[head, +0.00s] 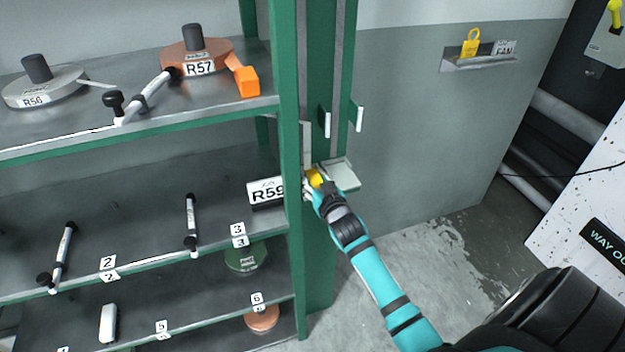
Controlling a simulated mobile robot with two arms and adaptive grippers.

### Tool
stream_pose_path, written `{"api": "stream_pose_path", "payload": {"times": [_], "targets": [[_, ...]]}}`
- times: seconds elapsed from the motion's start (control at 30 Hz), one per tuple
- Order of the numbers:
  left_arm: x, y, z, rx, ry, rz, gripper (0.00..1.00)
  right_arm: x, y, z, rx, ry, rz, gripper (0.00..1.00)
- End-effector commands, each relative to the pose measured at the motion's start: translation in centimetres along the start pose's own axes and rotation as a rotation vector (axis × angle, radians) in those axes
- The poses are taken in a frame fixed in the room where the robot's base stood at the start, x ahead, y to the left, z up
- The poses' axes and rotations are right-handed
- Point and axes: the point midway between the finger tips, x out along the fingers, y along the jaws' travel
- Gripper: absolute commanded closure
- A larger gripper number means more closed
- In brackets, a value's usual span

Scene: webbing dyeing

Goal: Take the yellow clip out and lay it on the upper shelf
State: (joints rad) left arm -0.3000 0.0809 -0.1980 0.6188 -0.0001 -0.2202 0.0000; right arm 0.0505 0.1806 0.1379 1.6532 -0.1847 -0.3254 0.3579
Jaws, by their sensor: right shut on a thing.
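The yellow clip (315,177) shows as a small yellow patch at the green rack post, beside a pale metal bracket (342,174). My right gripper (317,188) is shut on it; the fingers hide most of the clip. Whether the clip is still seated in the bracket cannot be told. The upper shelf (215,103) is up and to the left of the gripper. It bears a grey reel R56 (45,84), a copper-coloured reel R57 (197,56) with an orange end block (247,81), and a black-and-white rod (147,95). My left gripper is not in view.
The green post (320,70) stands between the gripper and the upper shelf, with upright metal tabs (357,117) above the bracket. A label R59 (267,190) is just left. A yellow padlock-like piece (470,43) sits on a wall ledge (480,62) at right.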

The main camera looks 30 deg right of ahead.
Motion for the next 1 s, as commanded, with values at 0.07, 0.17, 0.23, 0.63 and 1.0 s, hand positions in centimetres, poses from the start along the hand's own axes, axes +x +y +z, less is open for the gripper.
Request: {"api": "stream_pose_path", "payload": {"times": [0.07, 0.17, 0.23, 0.63, 1.0], "targets": [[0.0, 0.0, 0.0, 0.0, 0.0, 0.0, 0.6, 0.0, 0.0, 0.0, 0.0, -0.001, 0.0, 0.98], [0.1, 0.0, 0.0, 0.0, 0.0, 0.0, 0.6, 0.0, 0.0, 0.0, 0.0, -0.001, 0.0, 0.98], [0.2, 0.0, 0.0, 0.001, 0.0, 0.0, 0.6, -0.1, 0.0, 0.0, 0.0, 0.0, 0.0, 0.98], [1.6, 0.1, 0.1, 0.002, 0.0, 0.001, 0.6, -1.1, 0.0, -4.8, 0.0, 0.006, 0.0, 0.98], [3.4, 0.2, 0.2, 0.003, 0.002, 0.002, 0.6, -6.9, 0.0, -5.6, 0.001, -0.002, 0.0, 0.98]]}}
